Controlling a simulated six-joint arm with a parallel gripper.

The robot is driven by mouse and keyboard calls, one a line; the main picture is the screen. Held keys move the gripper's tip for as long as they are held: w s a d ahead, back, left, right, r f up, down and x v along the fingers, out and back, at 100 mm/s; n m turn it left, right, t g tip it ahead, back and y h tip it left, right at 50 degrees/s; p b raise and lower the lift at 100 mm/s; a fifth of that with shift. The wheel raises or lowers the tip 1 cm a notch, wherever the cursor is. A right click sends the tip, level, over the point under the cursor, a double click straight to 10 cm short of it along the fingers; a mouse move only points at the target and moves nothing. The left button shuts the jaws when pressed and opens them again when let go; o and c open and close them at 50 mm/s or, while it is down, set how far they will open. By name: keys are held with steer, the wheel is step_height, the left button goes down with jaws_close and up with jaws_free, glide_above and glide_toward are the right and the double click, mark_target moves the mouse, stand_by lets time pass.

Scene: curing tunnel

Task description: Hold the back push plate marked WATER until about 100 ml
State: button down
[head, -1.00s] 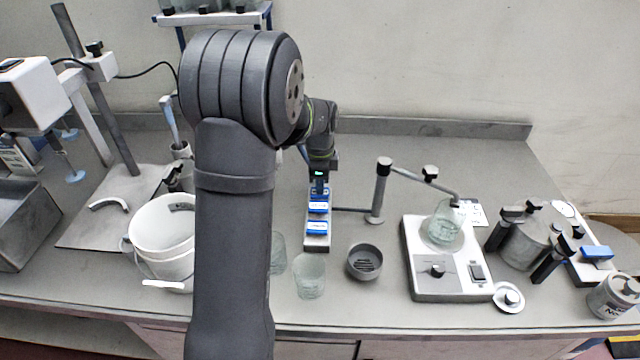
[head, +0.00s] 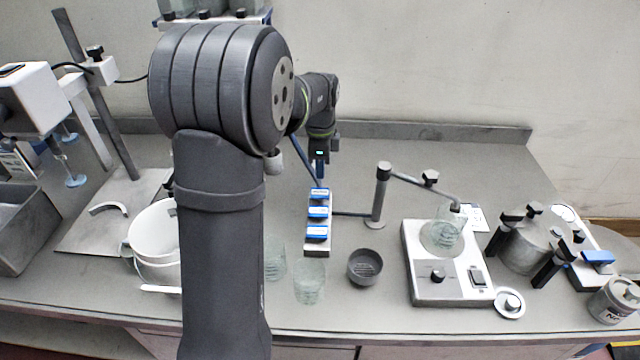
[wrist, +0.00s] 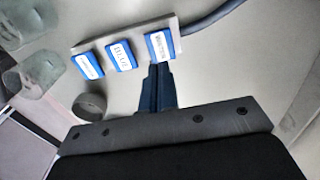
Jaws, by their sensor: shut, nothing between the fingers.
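Three blue push plates with white labels sit in a row on a grey block (head: 316,250). The back plate (head: 320,194) reads WATER in the wrist view (wrist: 159,46). The middle plate (head: 318,212) and front plate (head: 317,232) stand nearer. My gripper (head: 319,176) is shut and empty, just behind and above the back plate; it appears apart from it. In the wrist view its fingertips (wrist: 160,68) lie beside that plate's edge.
The spout's post (head: 379,200) stands right of the plates. A grey cup (head: 364,268) and two glass beakers (head: 309,285) (head: 275,262) stand in front. A white bucket (head: 150,235) is at left, a metal pot (head: 525,250) at right. Bench behind the spout is clear.

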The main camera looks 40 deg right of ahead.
step_height(320, 180, up, 7)
steer(key=shift+f, duration=0.1)
stand_by(1.5)
steer(key=s+a+r+n+t+h, duration=0.15)
steer(key=a+n, duration=0.35)
steer(key=a, duration=0.6)
steer(key=s+a+r+n+t, duration=0.1)
steer(key=s+a+r+n, duration=0.35)
steer(key=a, duration=0.75)
steer(key=s+a+f+n+t, duration=0.1)
steer(key=s+a+f+n, duration=0.4)
steer(key=a+n, duration=0.1)
steer(key=s+a+f+n+t, duration=0.1)
steer(key=s+a+f+n, duration=0.4)
steer(key=a, duration=0.4)
steer(key=shift+a+f+n+h, duration=0.25)
steer(key=shift+f+n+h, duration=0.1)
steer(key=shift+f+n, duration=0.5)
